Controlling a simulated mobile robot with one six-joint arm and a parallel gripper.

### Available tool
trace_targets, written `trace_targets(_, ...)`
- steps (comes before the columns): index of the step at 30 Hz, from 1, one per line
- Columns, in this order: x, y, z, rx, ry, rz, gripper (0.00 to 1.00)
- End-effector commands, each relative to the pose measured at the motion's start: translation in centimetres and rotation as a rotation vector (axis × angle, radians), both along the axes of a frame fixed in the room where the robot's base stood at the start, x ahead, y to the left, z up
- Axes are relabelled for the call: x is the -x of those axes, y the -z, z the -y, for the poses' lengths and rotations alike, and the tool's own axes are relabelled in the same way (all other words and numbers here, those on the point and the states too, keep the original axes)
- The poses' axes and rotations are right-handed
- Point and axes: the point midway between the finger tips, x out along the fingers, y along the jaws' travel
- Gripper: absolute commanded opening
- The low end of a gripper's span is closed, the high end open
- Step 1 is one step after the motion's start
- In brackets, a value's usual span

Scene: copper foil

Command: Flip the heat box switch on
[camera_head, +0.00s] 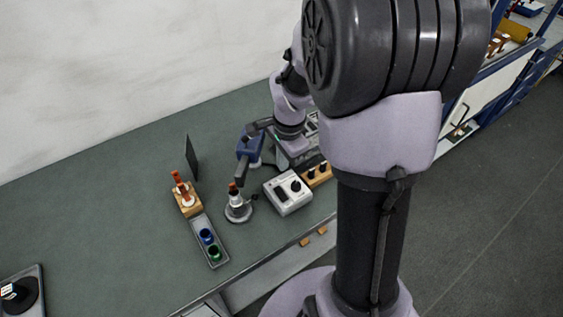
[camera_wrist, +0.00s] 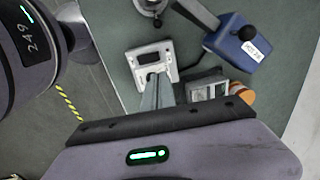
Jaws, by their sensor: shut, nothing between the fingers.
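A white box (camera_head: 288,192) with a black knob and a dark panel on top, which looks like the heat box, stands near the bench's front edge. It also shows in the wrist view (camera_wrist: 139,63), just beyond my fingertips. My gripper (camera_wrist: 154,80) is shut and empty, its fingers pointing at the box. The fingertips overlap the box's near part in that view. I cannot tell whether they touch it. The fingers partly hide the box's face, and its switch position cannot be read.
A blue device (camera_wrist: 238,42) with a black knob and a white label stands beside the white box. A round-based stand (camera_head: 238,211), a tray with blue and green items (camera_head: 211,243) and a wooden block (camera_head: 187,203) are left of it. The bench's left side is mostly clear.

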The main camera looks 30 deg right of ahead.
Motion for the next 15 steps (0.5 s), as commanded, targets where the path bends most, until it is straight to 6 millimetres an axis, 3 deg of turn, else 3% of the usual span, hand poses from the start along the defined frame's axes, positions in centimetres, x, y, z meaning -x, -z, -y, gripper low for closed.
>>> trace_targets(1,-0.1,1.6,-0.1,-0.002,0.0,-0.004,0.0)
trace_targets(9,-0.9,7.2,-0.1,-0.001,0.0,-0.002,0.0)
trace_targets(15,-1.3,9.6,-0.1,-0.001,0.0,0.0,0.0)
